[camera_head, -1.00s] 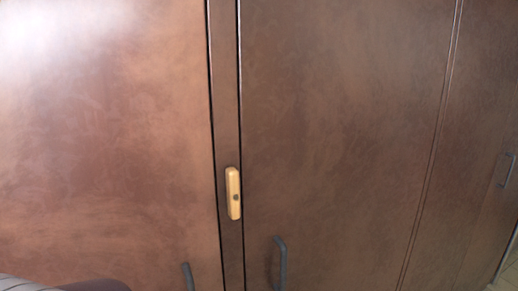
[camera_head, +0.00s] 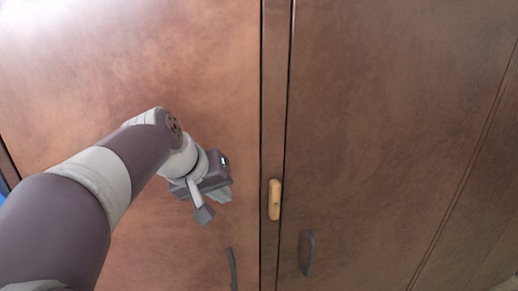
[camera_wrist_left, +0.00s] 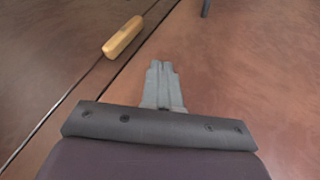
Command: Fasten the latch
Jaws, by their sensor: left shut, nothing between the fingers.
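The latch (camera_head: 274,199) is a small wooden bar on the narrow strip between two brown cabinet doors. It stands upright, lengthwise along the strip, with a dark pivot spot near its middle. It also shows in the left wrist view (camera_wrist_left: 123,37), ahead and to the left of the fingers. My left gripper (camera_head: 224,195) is in front of the left door, left of the latch and apart from it. In the left wrist view its grey fingers (camera_wrist_left: 161,73) are together and empty. My right gripper is in neither view.
The left door (camera_head: 170,70) has a dark handle (camera_head: 232,270) low near its edge. The right door (camera_head: 390,110) has a dark handle (camera_head: 307,253) just right of the latch. The door faces around the latch are otherwise bare.

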